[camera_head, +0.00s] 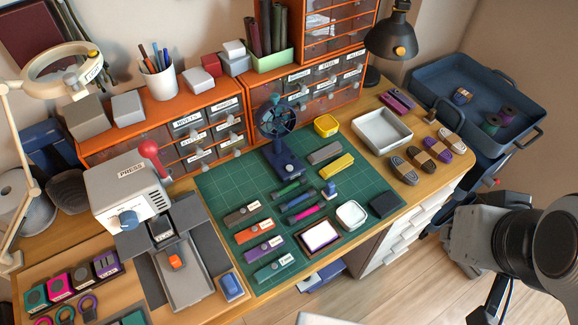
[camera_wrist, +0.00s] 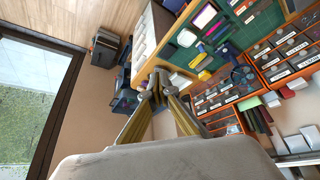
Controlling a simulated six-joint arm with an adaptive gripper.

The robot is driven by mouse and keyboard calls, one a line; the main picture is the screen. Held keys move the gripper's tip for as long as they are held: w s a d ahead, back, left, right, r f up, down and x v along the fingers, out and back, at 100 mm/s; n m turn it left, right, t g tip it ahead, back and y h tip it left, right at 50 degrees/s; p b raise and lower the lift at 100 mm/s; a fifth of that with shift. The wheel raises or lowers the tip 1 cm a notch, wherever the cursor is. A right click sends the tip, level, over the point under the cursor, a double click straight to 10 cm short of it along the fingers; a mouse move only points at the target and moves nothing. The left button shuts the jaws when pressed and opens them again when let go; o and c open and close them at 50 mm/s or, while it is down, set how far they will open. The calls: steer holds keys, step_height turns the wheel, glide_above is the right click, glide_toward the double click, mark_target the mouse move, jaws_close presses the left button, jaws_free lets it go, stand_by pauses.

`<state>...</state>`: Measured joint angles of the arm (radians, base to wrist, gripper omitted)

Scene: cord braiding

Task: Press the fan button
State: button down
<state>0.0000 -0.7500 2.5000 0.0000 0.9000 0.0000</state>
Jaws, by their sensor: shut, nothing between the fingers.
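The small dark blue desk fan (camera_head: 275,122) stands upright at the back of the green cutting mat (camera_head: 219,187) in the head view. Its blue base (camera_head: 284,162) faces the front, with a small button-like spot that is too small to make out clearly. The fan also shows at the right in the wrist view (camera_wrist: 242,76). My gripper (camera_wrist: 161,80) is shut and empty in the wrist view, well apart from the fan. In the head view my arm is at the lower right, off the desk's edge, far from the fan.
Orange drawer cabinets (camera_head: 150,120) stand behind the mat. A grey press (camera_head: 130,190) with a red knob stands left. Pens and labelled blocks lie in front of the fan.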

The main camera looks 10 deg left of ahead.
steer(key=shift+a+f, duration=0.1)
steer(key=shift+a, duration=0.05)
stand_by(0.5)
steer(key=w+a+f+n, duration=0.35)
steer(key=w+f, duration=0.25)
steer(key=w, duration=0.3)
steer(key=w+a+f+n, duration=0.3)
steer(key=w+f+n, duration=0.1)
steer(key=w+f, duration=0.35)
steer(key=w+a+f+n, duration=0.4)
steer(key=w+f, duration=0.2)
steer(key=w, duration=0.3)
steer(key=w+a+f+n+y, duration=0.2)
steer(key=w+a+f, duration=0.1)
steer(key=a, duration=0.2)
steer(key=w+a+f+n+y, duration=0.1)
steer(key=w+a+f+n, duration=0.15)
steer(key=a, duration=0.35)
steer(key=a+r+n+y, duration=0.3)
steer(key=a+n+y, duration=0.1)
steer(key=a, duration=0.5)
steer(key=shift+s+a+r+g+y, duration=0.2)
steer(key=shift+g+y, duration=0.1)
steer(key=shift+y, duration=0.1)
steer(key=shift+f, duration=0.2)
